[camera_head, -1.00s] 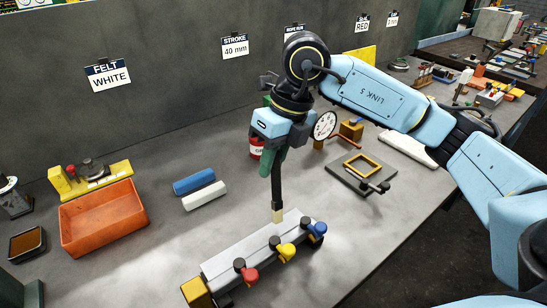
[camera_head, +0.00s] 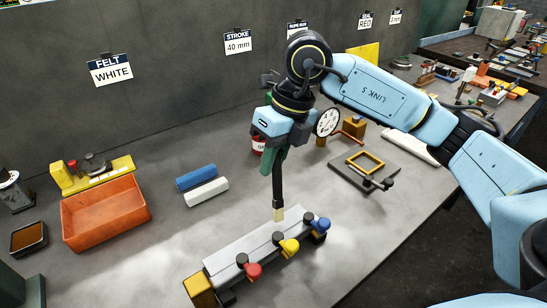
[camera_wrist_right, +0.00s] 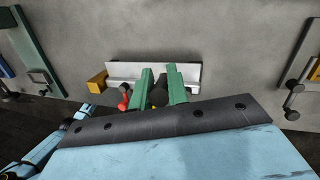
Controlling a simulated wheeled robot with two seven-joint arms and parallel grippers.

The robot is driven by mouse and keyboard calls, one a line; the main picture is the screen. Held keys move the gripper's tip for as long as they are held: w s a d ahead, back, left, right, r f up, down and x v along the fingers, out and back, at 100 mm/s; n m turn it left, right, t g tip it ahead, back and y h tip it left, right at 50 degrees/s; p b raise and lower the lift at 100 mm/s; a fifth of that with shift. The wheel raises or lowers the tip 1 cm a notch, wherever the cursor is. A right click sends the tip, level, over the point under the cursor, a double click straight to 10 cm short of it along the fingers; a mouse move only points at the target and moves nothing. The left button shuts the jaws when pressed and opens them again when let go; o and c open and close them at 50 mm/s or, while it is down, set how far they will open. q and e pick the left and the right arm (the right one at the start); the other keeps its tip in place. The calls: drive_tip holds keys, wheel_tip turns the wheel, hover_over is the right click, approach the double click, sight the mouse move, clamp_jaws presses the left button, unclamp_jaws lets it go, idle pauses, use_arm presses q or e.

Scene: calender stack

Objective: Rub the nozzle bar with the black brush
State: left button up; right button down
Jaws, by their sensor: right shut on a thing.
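The nozzle bar (camera_head: 255,243) is a long pale metal bar on the bench with red, yellow and blue knobs along its near side. It also shows in the right wrist view (camera_wrist_right: 190,76). My right gripper (camera_head: 275,160) is above it, with green fingers shut on the black brush (camera_head: 277,190). The brush hangs nearly upright, with its pale tip down at the bar's top, toward the right half. I cannot tell whether the tip presses on the bar. In the right wrist view the black brush (camera_wrist_right: 158,95) sits between the green fingers. My left gripper is not in view.
An orange bin (camera_head: 105,212) stands at the left, with a yellow stand behind it. Blue and white rolls (camera_head: 206,191) lie mid-bench. A dark plate with a yellow frame (camera_head: 364,162) is at the right. Wall cards hang behind. Bench around the bar's left is clear.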

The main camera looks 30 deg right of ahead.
drive_tip(key=shift+f+b, duration=0.4)
drive_tip(key=shift+f, duration=0.2)
drive_tip(key=shift+a+r, duration=0.1)
